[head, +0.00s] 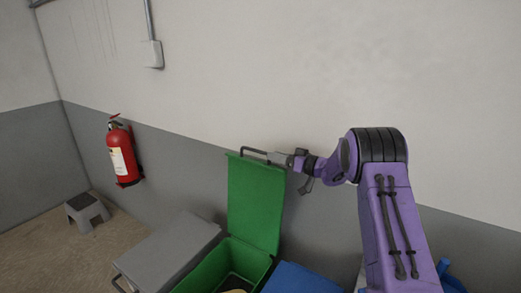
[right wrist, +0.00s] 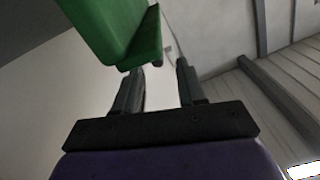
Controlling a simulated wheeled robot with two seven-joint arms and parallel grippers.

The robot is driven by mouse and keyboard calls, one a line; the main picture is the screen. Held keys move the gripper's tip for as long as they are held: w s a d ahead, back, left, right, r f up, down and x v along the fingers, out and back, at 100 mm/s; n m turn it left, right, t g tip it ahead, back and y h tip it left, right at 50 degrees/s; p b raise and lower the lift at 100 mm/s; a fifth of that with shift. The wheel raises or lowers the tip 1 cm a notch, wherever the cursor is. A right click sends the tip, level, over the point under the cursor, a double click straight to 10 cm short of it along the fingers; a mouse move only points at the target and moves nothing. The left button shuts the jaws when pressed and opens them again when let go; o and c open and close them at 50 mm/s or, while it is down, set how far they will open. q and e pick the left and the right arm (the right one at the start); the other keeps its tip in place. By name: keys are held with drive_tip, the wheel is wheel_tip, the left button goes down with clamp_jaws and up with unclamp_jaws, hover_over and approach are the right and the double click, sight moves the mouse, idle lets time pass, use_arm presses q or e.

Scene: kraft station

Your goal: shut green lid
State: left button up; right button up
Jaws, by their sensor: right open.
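The green lid (head: 256,200) stands open, roughly upright, at the back of the green bin (head: 205,272). A dark bar handle (head: 252,150) runs along its top edge. My right gripper (head: 273,157) is at the lid's top right corner, close to the handle. In the right wrist view the gripper (right wrist: 160,80) is open with nothing seen between its fingers. The lid's corner (right wrist: 125,35) shows there just beyond the left finger; I cannot tell whether they touch. My left gripper is not in view.
A grey lidded bin (head: 175,248) is left of the green bin and a blue lid (head: 300,280) is right of it. The wall is close behind. A red fire extinguisher (head: 123,155) hangs on it. A grey step stool (head: 86,212) stands on the floor at left.

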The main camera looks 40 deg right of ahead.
sight(262, 152)
drive_tip(key=p+x, duration=0.1)
drive_tip(key=x, duration=0.5)
drive_tip(key=shift+w+f, duration=0.15)
drive_tip(key=shift+w, duration=0.25)
drive_tip(key=shift+s, duration=0.1)
